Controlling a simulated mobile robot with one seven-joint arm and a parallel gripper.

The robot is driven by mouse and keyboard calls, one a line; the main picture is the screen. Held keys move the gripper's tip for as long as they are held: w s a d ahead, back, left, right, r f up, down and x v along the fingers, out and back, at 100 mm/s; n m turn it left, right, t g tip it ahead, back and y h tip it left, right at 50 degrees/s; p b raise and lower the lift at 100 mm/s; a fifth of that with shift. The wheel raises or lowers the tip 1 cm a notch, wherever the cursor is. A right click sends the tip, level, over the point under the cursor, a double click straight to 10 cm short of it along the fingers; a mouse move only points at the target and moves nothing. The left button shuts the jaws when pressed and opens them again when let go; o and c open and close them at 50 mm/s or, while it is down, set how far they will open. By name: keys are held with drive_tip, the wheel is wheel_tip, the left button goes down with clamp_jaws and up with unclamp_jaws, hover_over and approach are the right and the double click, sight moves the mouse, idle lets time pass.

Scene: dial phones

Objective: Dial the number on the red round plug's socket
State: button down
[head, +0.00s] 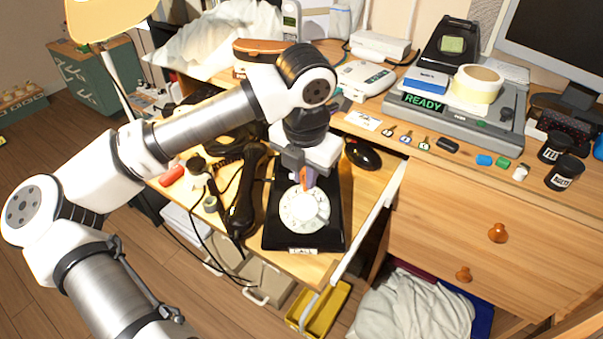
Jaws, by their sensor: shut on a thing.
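A black dial phone (277,238) with a white rotary dial (305,210) sits on a pulled-out wooden shelf. Its black handset (244,205) lies off to the left of it. My gripper (304,184) points down over the upper part of the dial, with orange fingertips at the dial. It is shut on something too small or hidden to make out. A red plug (172,175) lies at the left of the shelf, near several dark and greenish plugs. The socket and its number cannot be made out.
A black mouse (362,153) lies right of my gripper. A grey device with a READY display (424,103), a tape roll (477,84) and two black cups (554,148) stand on the desk. Cables hang left of the phone. A yellow bin (319,309) is below.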

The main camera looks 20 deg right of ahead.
drive_tip(key=shift+d, duration=0.1)
drive_tip(key=shift+s+d+b, duration=0.3)
drive_tip(key=shift+d+b, duration=0.05)
drive_tip(key=shift+d, duration=0.1)
drive_tip(key=shift+s+f, duration=0.1)
drive_tip(key=shift+s+d+b, duration=0.35)
drive_tip(key=shift+s+d, duration=0.05)
drive_tip(key=shift+f, duration=0.15)
idle(0.3)
drive_tip(key=shift+s+d+f+b, duration=0.1)
drive_tip(key=shift+s+d+b, duration=0.1)
drive_tip(key=shift+s+b, duration=0.3)
drive_tip(key=shift+s+f, duration=0.1)
drive_tip(key=shift+s+f+b, duration=0.2)
drive_tip(key=shift+s+b, duration=0.25)
drive_tip(key=shift+s, duration=0.05)
